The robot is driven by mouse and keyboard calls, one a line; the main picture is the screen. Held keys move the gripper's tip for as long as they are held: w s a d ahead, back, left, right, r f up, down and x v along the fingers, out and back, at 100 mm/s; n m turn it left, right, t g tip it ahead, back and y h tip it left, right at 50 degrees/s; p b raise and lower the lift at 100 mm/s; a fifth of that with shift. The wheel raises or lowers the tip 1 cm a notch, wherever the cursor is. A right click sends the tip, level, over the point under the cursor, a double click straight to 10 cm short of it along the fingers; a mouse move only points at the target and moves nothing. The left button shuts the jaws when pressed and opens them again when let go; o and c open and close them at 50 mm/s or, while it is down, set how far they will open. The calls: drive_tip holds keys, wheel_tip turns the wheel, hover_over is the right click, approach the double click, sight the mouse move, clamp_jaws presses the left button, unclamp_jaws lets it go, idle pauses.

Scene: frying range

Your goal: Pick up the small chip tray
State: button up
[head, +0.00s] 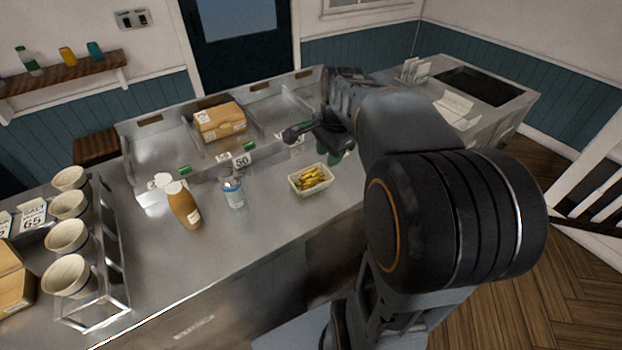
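A small pale chip tray (314,193) filled with yellow chips stands upright on the steel counter, right of the middle of the head view. My gripper (293,133) is above the counter, beyond the tray and higher in the picture. It is apart from the tray. Its dark fingers point left, and they are too small and partly hidden by my arm to tell whether they are open. I see nothing clearly held in it.
A white-and-blue container (232,192) and a brown sauce bottle (184,205) stand left of the tray. A cardboard box (219,122) sits in the steel bay behind. The counter in front of the tray is clear.

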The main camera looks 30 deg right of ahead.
hover_over(324, 183)
drive_tip(key=shift+m, duration=0.3)
drive_tip(key=f, duration=0.4)
drive_tip(key=s+f, duration=0.1)
drive_tip(key=f, duration=0.1)
drive_tip(key=shift+d+f, duration=0.1)
drive_tip(key=shift+f, duration=0.2)
drive_tip(key=shift+w+f+p, duration=0.1)
drive_tip(key=shift+w+f, duration=0.1)
drive_tip(key=shift+f, duration=0.9)
drive_tip(key=shift+w+f+p, duration=0.15)
drive_tip(key=shift+w+f, duration=0.1)
drive_tip(key=shift+f, duration=0.8)
drive_tip(key=shift+w+f+p, duration=0.1)
drive_tip(key=shift+w+f, duration=0.1)
drive_tip(key=shift+f, duration=0.9)
clamp_jaws()
